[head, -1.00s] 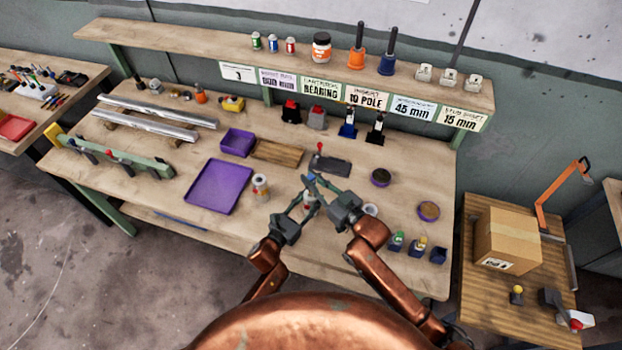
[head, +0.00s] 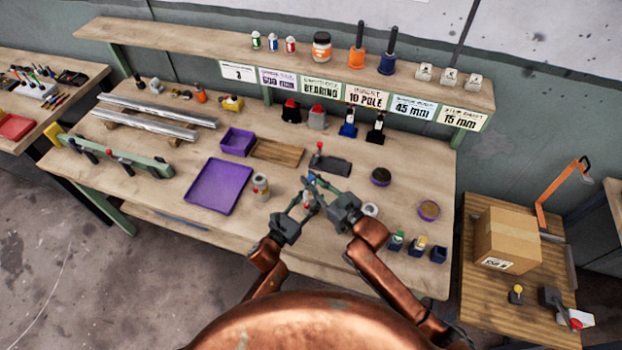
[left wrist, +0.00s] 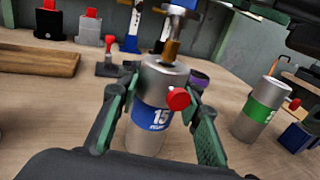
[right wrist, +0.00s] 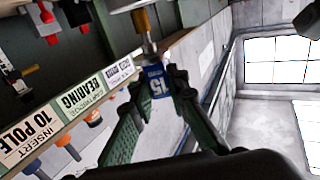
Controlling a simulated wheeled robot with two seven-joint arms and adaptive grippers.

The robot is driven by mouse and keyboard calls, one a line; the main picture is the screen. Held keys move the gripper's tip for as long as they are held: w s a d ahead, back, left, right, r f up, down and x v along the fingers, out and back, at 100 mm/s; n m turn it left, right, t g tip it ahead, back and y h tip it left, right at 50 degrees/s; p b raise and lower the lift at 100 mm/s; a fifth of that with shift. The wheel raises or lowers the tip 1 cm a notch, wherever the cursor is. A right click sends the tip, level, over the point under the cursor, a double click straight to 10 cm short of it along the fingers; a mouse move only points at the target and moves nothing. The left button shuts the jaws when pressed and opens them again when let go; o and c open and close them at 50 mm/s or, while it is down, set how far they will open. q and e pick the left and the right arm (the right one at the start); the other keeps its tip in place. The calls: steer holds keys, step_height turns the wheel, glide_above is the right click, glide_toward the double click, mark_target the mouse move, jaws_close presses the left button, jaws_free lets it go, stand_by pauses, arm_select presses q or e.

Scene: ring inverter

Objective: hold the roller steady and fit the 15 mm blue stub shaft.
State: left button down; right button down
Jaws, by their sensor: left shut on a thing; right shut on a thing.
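The roller is a silver cylinder (left wrist: 150,118) with a blue "15 mm" label and a red side knob. It stands upright on the bench between the fingers of my left gripper (head: 305,202), which is shut on it. My right gripper (head: 318,183) is shut on the blue stub shaft (right wrist: 156,82), marked 15. The shaft points down at the roller's top, with a steel section and a brass end (left wrist: 171,48). The brass end meets the roller's top face; how deep it sits cannot be told.
A green-labelled cylinder (left wrist: 262,110) stands right of the roller. Another can (head: 261,185) stands to its left, beside a purple tray (head: 219,187). Blue holders (head: 438,255) are at the right front. A wooden board (head: 277,152) lies behind.

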steer(key=shift+f, duration=2.2)
steer(key=c, duration=1.8)
jaws_free()
steer(key=v, duration=1.2)
arm_select(q)
steer(key=c, duration=1.3)
jaws_free()
